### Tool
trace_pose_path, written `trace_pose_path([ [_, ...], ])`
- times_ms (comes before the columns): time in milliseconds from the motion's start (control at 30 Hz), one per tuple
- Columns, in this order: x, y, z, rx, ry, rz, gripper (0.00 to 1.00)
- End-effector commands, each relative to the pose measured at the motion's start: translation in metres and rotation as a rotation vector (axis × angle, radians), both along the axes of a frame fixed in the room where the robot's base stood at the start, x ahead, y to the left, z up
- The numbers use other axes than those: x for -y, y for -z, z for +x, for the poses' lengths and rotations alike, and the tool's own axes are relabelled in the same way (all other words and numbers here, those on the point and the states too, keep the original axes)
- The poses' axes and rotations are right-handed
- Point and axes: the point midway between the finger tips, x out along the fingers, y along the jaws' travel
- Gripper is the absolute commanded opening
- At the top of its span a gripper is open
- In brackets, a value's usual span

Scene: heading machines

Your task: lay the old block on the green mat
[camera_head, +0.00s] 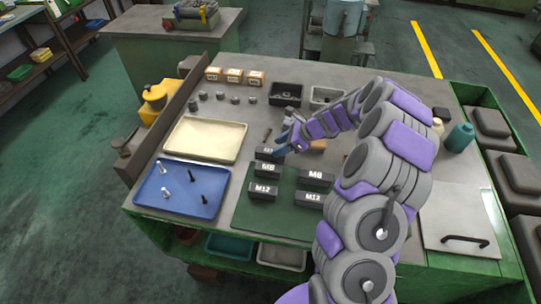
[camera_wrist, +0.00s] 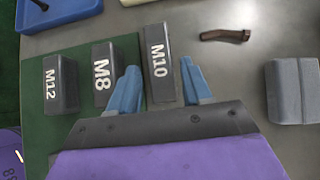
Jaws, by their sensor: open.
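My gripper (camera_head: 284,141) is open over the upper left part of the green mat (camera_head: 275,219). In the wrist view its blue fingers (camera_wrist: 159,86) are apart on either side of the dark M10 block (camera_wrist: 158,60); contact with it cannot be told. The M10 block lies along the mat's edge. Dark blocks marked M8 (camera_wrist: 104,72) and M12 (camera_wrist: 60,84) lie beside it on the mat (camera_wrist: 36,130). In the head view, another M8 block (camera_head: 315,178) and a M12 block (camera_head: 309,198) lie at the mat's right. No marking tells me which block is the old one.
A blue tray (camera_head: 150,199) with bolts and a cream tray (camera_head: 206,138) stand left of the mat. A brown tool (camera_wrist: 224,35) and a grey block (camera_wrist: 293,91) lie off the mat. Bins (camera_head: 286,94) and small boxes stand behind. The mat's front part is clear.

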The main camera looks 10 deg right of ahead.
Motion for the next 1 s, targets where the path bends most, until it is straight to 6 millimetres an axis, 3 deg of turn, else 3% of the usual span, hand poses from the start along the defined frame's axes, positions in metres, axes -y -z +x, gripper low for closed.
trace_pose_path([
  [400,-0.030,0.037,0.011,-0.004,-0.003,0.003,0.49],
  [667,-0.033,0.038,0.013,-0.001,0.000,0.001,0.49],
  [1000,-0.032,0.037,0.013,-0.001,0.000,0.001,0.17],
])
